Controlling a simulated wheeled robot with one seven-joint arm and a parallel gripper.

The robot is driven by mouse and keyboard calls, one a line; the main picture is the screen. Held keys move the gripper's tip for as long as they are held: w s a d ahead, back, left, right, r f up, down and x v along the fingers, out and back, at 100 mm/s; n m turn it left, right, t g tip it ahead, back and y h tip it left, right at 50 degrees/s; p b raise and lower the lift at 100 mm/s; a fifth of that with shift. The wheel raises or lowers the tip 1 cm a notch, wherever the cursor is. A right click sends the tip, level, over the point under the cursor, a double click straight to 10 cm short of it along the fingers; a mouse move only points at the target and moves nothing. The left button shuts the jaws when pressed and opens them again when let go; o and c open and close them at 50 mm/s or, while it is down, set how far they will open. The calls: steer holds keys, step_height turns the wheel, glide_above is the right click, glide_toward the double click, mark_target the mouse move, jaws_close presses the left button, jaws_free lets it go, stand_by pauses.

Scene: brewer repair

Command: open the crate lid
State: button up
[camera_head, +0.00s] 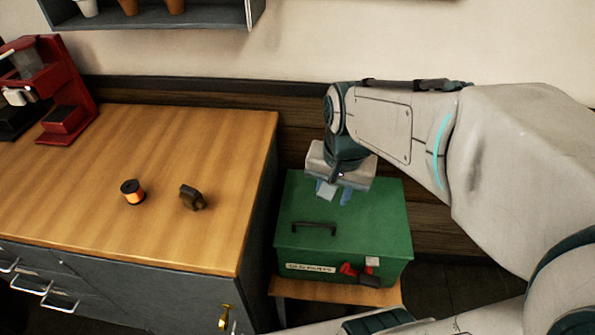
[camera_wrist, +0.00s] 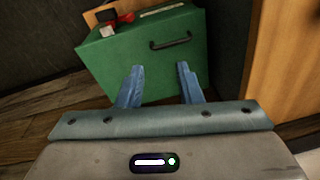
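The green crate (camera_head: 375,215) stands on a low wooden stool right of the counter. Its lid is closed, with a dark bar handle (camera_head: 314,226) on top near the front left. A red latch (camera_head: 350,270) and a pale label (camera_head: 311,267) are on its front. My gripper (camera_head: 335,192) hangs above the back part of the lid, behind the handle and not touching it. In the wrist view the crate (camera_wrist: 135,60) lies beyond my open, empty fingers (camera_wrist: 158,85), and the handle (camera_wrist: 170,40) shows past the fingertips.
The wooden counter (camera_head: 90,200) stands left of the crate, with an orange-and-black spool (camera_head: 132,191) and a small dark part (camera_head: 192,197) on it. A red brewer (camera_head: 65,90) is at its far left. A shelf (camera_head: 200,14) with cups hangs on the wall. The wall is close behind the crate.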

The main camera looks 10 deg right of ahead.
steer(key=w+f+m+g+b, duration=0.1)
steer(key=w+f+m+g, duration=0.1)
steer(key=w+f+m, duration=0.35)
steer(key=m+g+b, duration=0.1)
steer(key=m+g, duration=0.1)
steer(key=m, duration=0.8)
glide_above(316, 218)
steer(key=s, duration=0.2)
steer(key=w+x, duration=0.1)
steer(key=x, duration=0.3)
steer(key=shift+m, duration=0.25)
steer(key=x, duration=0.9)
steer(key=a+b+x, duration=0.1)
steer(key=x, duration=0.3)
steer(key=shift+w+f, duration=0.15)
steer(key=shift+f, duration=0.2)
jaws_close()
